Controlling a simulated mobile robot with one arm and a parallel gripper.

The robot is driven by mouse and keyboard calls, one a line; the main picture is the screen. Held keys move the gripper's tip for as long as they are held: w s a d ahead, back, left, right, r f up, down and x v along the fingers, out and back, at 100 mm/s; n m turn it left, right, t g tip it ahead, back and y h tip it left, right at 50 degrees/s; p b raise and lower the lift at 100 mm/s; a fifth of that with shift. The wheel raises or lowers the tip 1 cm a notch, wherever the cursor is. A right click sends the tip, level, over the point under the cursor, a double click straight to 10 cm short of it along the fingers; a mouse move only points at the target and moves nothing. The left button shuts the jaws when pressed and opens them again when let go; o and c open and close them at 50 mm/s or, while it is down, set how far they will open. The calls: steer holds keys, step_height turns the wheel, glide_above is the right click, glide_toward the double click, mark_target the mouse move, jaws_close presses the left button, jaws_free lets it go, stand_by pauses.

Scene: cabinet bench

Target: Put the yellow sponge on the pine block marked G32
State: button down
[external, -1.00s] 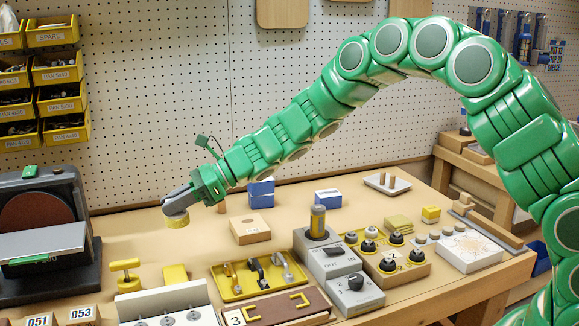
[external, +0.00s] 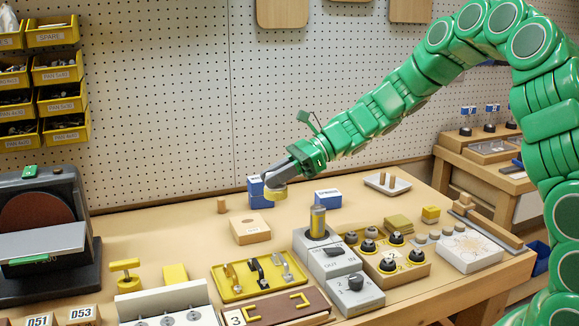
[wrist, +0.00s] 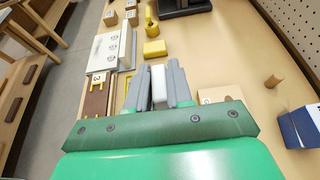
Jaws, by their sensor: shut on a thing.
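My gripper (external: 275,184) is shut on a small yellow piece (external: 275,194), which looks like the sponge, and holds it in the air over the back of the bench. In the wrist view the held piece (wrist: 158,84) shows a pale top between the two grey fingers. A flat pine block (external: 250,230) with a dark spot on top lies on the bench, lower and left of my gripper in the external view. Its front mark is too small to read. In the wrist view the pine block (wrist: 213,95) shows partly, right of the fingers.
Blue boxes (external: 327,198) and a wooden peg (external: 222,206) stand near the back. A grey post fixture (external: 318,228) and a yellow tool tray (external: 232,291) are in front. Blocks marked D51 (external: 42,321) and D53 (external: 82,314) sit front left.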

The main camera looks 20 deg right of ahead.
steer(key=d, duration=0.2)
steer(key=shift+s+d+r, duration=0.15)
steer(key=shift+s+d, duration=0.15)
steer(key=shift+s, duration=0.1)
steer(key=w+a+f, duration=0.4)
steer(key=w, duration=0.4)
glide_above(249, 223)
steer(key=shift+s+f, duration=0.2)
steer(key=shift+f, duration=2.6)
steer(key=shift+w+f, duration=0.1)
steer(key=shift+f, duration=1.6)
steer(key=c, duration=1)
jaws_free()
steer(key=shift+f, duration=0.1)
